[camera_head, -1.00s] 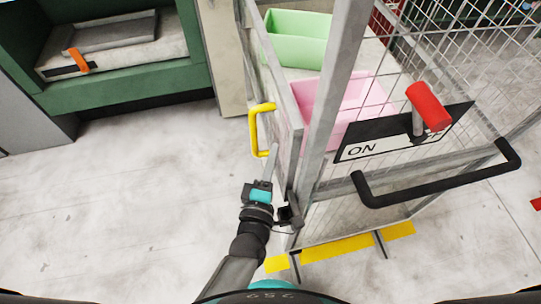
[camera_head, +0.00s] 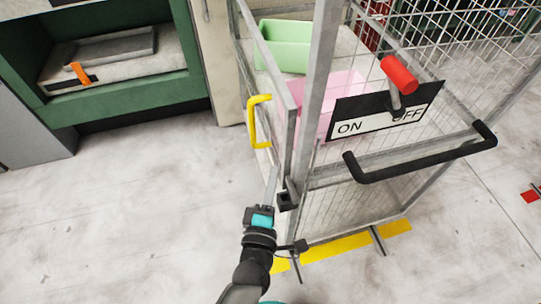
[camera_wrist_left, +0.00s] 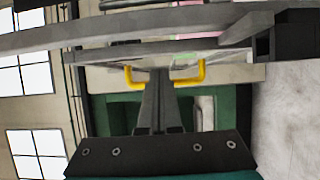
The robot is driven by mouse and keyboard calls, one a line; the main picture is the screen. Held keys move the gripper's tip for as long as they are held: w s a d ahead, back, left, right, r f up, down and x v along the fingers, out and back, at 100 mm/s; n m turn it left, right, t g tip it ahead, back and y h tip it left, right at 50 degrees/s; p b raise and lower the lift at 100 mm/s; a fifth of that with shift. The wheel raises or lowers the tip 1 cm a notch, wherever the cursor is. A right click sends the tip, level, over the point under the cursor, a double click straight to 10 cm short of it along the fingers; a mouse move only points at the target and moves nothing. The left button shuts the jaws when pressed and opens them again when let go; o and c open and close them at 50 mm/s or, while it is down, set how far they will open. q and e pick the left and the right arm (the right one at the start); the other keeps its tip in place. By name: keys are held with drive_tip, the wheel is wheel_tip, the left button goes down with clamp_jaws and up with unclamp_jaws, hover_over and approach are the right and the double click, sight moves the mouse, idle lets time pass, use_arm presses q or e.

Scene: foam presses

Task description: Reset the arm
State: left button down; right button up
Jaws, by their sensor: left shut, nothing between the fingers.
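My left gripper (camera_head: 272,178) is in the lower middle of the head view, pointing up toward the cage door. It is shut and empty, in front of and below the yellow handle (camera_head: 259,121) on the cage's left side. In the left wrist view the shut fingers (camera_wrist_left: 160,80) overlap the middle of the yellow handle (camera_wrist_left: 204,75); I cannot tell whether they touch it. My right gripper is not in view.
The metal mesh cage (camera_head: 317,110) holds a green bin (camera_head: 284,43) and a pink bin (camera_head: 345,88). A red-knobbed lever (camera_head: 398,74) stands by an ON/OFF plate (camera_head: 350,128), above a black handle (camera_head: 420,160). A green press (camera_head: 110,101) is at the left. The floor (camera_head: 120,200) between is clear.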

use_arm(q)
drive_tip(key=s+a+f+m+g+b, duration=0.2)
drive_tip(key=s+a+f+m+g, duration=0.15)
drive_tip(key=f, duration=0.75)
drive_tip(key=s+a+f+m+g+y+b, duration=0.15)
drive_tip(key=s+f+m, duration=0.3)
drive_tip(key=f, duration=0.55)
drive_tip(key=s+a+f+m+g+h+b, duration=0.1)
drive_tip(key=s+a+f+m+g+b, duration=0.25)
drive_tip(key=f, duration=0.75)
drive_tip(key=s+a+f+m+g+y+b, duration=0.1)
drive_tip(key=s+a+f+m+g, duration=0.1)
drive_tip(key=s+a+f, duration=0.2)
drive_tip(key=s+a+f+m+g+y+b, duration=0.1)
drive_tip(key=s+a+f+m+g+b, duration=0.1)
drive_tip(key=s+f, duration=0.4)
drive_tip(key=s+a+f+m+g+y+b, duration=0.1)
drive_tip(key=s+a+f+g, duration=0.3)
drive_tip(key=s, duration=0.7)
drive_tip(key=a+f+m+y, duration=0.1)
drive_tip(key=a, duration=0.1)
drive_tip(key=shift+s+a+f, duration=0.3)
drive_tip(key=shift+f, duration=0.1)
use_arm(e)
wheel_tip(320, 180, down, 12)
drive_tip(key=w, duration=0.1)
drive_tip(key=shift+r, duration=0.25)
